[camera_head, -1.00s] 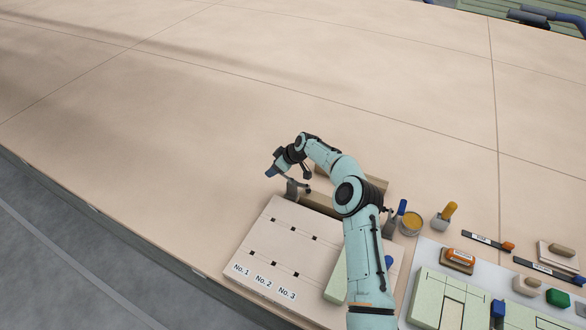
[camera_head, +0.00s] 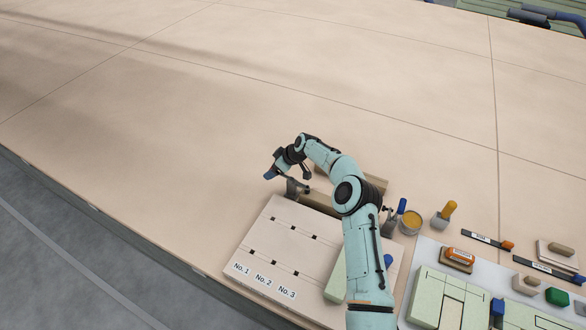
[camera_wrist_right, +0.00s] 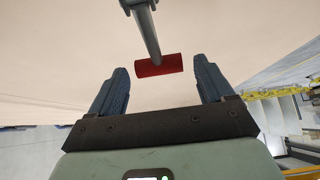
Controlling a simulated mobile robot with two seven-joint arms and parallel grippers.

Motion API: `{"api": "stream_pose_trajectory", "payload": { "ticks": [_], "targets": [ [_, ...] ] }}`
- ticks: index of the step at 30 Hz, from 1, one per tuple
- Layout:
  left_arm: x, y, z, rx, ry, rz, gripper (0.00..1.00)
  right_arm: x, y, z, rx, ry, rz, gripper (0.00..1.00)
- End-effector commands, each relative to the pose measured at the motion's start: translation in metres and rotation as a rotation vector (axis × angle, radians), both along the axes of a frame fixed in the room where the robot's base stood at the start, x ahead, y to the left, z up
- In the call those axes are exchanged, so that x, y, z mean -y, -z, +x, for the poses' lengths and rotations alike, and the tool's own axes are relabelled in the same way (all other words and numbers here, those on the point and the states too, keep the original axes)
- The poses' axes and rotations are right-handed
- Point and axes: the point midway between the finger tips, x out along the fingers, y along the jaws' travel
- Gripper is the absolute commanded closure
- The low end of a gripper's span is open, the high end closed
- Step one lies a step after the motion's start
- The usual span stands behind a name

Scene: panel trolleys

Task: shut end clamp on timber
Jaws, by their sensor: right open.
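The end clamp (camera_head: 293,189) is a grey metal fitting at the left end of the timber (camera_head: 318,203), behind the numbered board. Its red handle (camera_wrist_right: 158,65) on a grey rod shows in the right wrist view, between the tips of my right gripper's blue fingers (camera_wrist_right: 160,74). The fingers are apart, with a gap on both sides of the handle. In the head view my right gripper (camera_head: 280,172) is just above and left of the clamp. My arm hides part of the timber. Whether the clamp touches the timber cannot be told. My left gripper is not in view.
The board (camera_head: 270,235) carries labels No. 1 to No. 3. A second clamp with a blue handle (camera_head: 402,206) stands right of my arm. Near it are an orange-filled pot (camera_head: 411,221), a yellow-handled tool (camera_head: 449,209) and green panels (camera_head: 440,300). The table behind and left is clear.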

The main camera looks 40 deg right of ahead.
Motion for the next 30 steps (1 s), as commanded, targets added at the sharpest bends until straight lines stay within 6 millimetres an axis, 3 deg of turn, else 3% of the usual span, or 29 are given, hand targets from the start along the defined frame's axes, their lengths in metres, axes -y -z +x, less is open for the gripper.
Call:
{"api": "stream_pose_trajectory", "payload": {
  "ticks": [16, 30],
  "targets": [
    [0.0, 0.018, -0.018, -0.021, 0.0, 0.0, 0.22, 0.01, -0.028, -0.02, 0.001, 0.001, -0.001, 0.19],
    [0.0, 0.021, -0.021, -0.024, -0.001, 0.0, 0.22, 0.013, -0.035, -0.024, 0.001, 0.001, -0.001, 0.19]
  ]
}}
